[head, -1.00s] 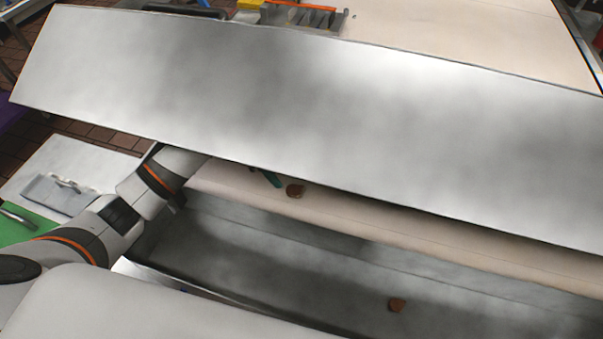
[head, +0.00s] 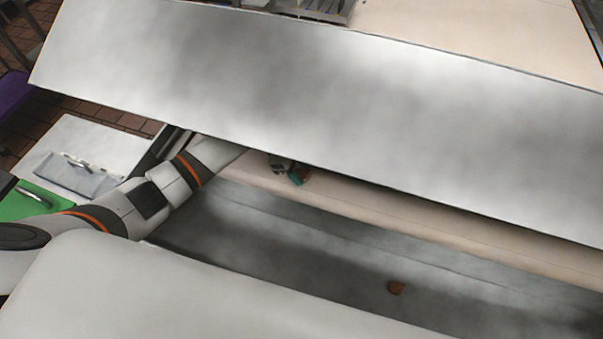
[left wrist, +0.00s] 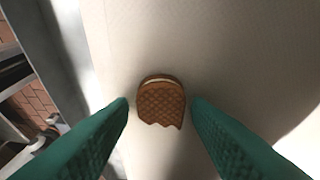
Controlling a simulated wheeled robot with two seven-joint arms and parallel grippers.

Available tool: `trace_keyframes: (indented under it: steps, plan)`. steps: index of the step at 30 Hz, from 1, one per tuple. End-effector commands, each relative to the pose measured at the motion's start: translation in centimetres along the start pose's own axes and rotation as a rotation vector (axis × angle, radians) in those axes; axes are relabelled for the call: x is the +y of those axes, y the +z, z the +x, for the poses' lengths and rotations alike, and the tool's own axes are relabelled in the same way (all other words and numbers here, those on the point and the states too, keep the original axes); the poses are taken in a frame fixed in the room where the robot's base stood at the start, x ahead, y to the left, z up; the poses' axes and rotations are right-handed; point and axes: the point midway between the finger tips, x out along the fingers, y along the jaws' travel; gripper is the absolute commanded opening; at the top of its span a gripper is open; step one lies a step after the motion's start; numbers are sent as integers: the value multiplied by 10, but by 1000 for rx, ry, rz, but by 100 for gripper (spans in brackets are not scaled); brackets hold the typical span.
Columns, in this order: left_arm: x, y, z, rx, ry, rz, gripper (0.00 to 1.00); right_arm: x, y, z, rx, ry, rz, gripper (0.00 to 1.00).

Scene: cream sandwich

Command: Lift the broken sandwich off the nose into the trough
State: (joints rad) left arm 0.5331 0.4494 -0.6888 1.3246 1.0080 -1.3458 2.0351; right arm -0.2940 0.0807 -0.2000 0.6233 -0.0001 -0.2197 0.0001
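The broken sandwich (left wrist: 161,103), brown with a cream layer and one jagged end, lies on the pale belt nose (left wrist: 215,60) in the left wrist view. My left gripper (left wrist: 160,115) is open, its green fingers on either side of the sandwich with small gaps. In the head view my left gripper (head: 297,176) shows at the nose under the metal cover; the sandwich there is mostly hidden. The grey metal trough (head: 310,255) runs below the nose, with a brown piece (head: 396,288) lying in it. My right gripper is not in view.
A wide, tilted metal cover (head: 330,100) hangs over the nose, close above my left arm. A white table (head: 90,150) with a grey tray (head: 75,178) and a green board (head: 30,203) stands at the left. Most of the trough floor in view is clear.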

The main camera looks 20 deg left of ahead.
Motion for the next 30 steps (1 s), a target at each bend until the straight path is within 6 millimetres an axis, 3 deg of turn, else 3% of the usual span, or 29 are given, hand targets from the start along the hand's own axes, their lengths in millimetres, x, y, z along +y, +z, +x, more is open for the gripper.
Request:
trace_keyframes:
  steps: [1,6,20,28,30]
  plan:
    - [0,0,0,0,0,0,36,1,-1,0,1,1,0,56]
    - [0,0,0,0,0,0,10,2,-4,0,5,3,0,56]
    - [0,-2,-4,1,-1,1,10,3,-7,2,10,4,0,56]
    - [-1,-13,-31,1,-4,3,10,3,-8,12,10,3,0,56]
    - [0,1,-35,-2,-1,-5,10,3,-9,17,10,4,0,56]
